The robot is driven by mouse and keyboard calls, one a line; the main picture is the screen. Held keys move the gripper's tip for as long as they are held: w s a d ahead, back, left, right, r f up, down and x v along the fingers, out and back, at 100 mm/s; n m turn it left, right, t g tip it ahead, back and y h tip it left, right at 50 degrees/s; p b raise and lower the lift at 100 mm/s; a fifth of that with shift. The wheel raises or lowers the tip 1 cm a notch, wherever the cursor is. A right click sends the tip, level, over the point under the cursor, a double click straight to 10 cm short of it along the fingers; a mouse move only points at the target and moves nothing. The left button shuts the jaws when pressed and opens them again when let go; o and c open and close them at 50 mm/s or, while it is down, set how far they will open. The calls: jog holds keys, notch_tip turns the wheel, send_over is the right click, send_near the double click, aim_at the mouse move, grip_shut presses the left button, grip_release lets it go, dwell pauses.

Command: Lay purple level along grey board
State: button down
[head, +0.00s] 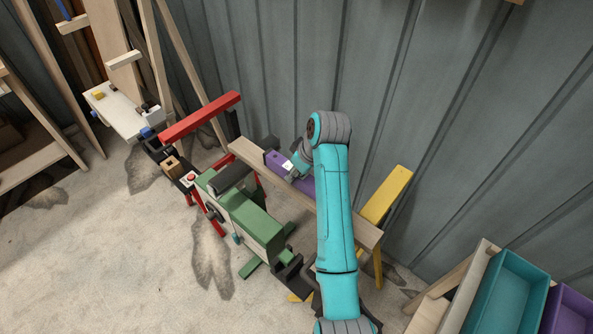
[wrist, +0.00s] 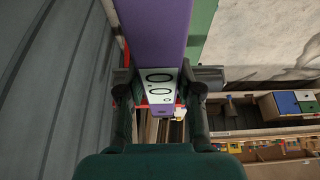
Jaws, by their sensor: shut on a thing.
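The purple level (head: 273,158) is a long bar with a white patch near its middle. In the head view it lies over and roughly along the long tan-grey board (head: 345,222); whether it touches the board is hard to tell. My gripper (head: 293,168) is shut on the level, and my arm hides part of the level and board. I cannot make out the board in the wrist view.
A green machine (head: 250,218) stands just left of the board, with a red beam (head: 200,117) beyond it. A yellow bar (head: 386,195) is to the right. A corrugated wall (head: 450,110) rises close behind. A teal bin (head: 507,290) stands at lower right.

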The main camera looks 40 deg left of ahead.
jog(key=shift+f, duration=0.45)
jog(key=c, duration=0.7)
grip_release()
jog(key=v, duration=0.7)
jog(key=shift+r, duration=0.1)
jog(key=shift+d+r, duration=0.1)
jog(key=shift+r, duration=0.05)
jog(key=shift+s, duration=0.15)
